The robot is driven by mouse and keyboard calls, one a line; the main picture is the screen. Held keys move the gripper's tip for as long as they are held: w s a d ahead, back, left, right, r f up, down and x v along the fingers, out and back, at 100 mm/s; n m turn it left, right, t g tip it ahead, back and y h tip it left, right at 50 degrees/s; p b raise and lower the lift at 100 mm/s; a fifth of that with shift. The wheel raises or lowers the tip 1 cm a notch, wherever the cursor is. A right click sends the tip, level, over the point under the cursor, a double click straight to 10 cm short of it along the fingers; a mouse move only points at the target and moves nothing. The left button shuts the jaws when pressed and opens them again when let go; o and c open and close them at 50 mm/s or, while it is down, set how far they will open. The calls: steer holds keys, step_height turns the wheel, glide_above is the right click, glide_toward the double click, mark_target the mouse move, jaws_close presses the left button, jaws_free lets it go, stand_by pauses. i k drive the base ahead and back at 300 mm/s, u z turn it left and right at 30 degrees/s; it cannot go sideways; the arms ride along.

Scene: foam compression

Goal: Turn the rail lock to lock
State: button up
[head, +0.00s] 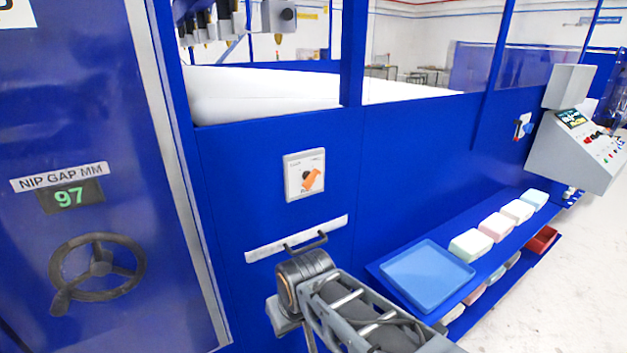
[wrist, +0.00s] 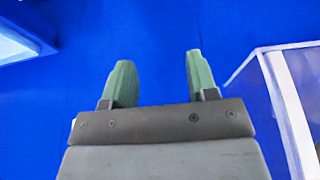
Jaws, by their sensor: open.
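An orange lever (head: 312,180) sits on a small white plate (head: 291,162) on the blue machine front, tilted; the plate's lettering is too small to read, so I cannot confirm it is the rail lock. My gripper (wrist: 159,80) shows in the wrist view, with two green-padded fingers apart and nothing between them. Only blue panel is behind them. In the head view my arm reaches up from the bottom, below the plate, and the fingers cannot be made out.
A handwheel (head: 97,268) is at left, under a display (head: 70,196) reading 97. A shelf at right holds a blue tray (head: 425,273) and several foam blocks (head: 497,226). A control box (head: 560,157) stands far right.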

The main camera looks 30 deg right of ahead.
mark_target(310, 178)
steer(key=z, duration=1.95)
steer(key=k, duration=0.9)
steer(key=u, duration=1.25)
steer(key=i, duration=0.5)
steer(key=z, duration=0.05)
